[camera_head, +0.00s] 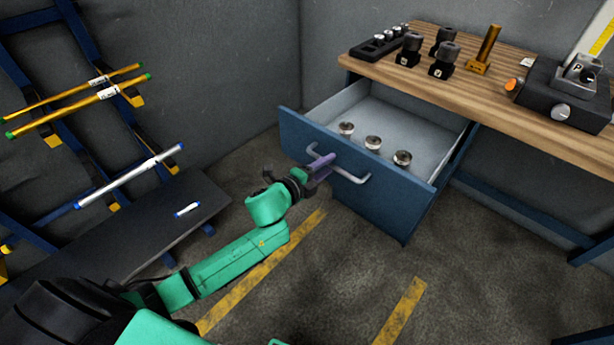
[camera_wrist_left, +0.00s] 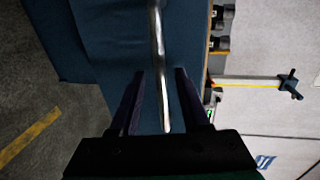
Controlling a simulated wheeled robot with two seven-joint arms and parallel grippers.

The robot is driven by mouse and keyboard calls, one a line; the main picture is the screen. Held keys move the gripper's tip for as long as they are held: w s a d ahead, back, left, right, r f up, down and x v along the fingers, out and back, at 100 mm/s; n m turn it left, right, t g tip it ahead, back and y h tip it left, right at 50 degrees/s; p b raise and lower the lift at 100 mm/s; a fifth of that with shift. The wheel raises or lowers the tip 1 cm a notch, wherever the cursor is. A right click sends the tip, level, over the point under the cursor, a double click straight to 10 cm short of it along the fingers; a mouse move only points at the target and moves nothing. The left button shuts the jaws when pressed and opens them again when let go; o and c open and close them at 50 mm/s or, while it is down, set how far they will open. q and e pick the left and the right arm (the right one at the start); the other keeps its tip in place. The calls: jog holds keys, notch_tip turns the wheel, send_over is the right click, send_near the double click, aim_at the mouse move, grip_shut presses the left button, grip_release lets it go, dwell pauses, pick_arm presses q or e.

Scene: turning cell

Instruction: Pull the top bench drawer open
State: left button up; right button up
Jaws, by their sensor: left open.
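The top bench drawer (camera_head: 350,190) is blue and stands pulled out from the bench. Its grey inside shows in the head view. A pale bar handle (camera_head: 352,177) runs across its front. My left gripper (camera_head: 322,167) is at the left part of this handle. In the left wrist view the handle (camera_wrist_left: 158,75) runs between the two purple fingers of the gripper (camera_wrist_left: 158,92), with gaps on both sides. The fingers are open, and I see no clear contact. My right gripper is not in view.
Several round metal parts (camera_head: 373,142) lie in the drawer. The wooden bench top (camera_head: 480,95) carries dark holders, a brass piece (camera_head: 485,48) and a black device (camera_head: 562,92). A rack with bars (camera_head: 78,103) stands at the left. Floor in front of the drawer is clear.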

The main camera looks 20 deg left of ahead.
pick_arm(q)
jog(key=v, duration=1.2)
jog(key=shift+s, duration=0.35)
jog(key=shift+a, duration=0.1)
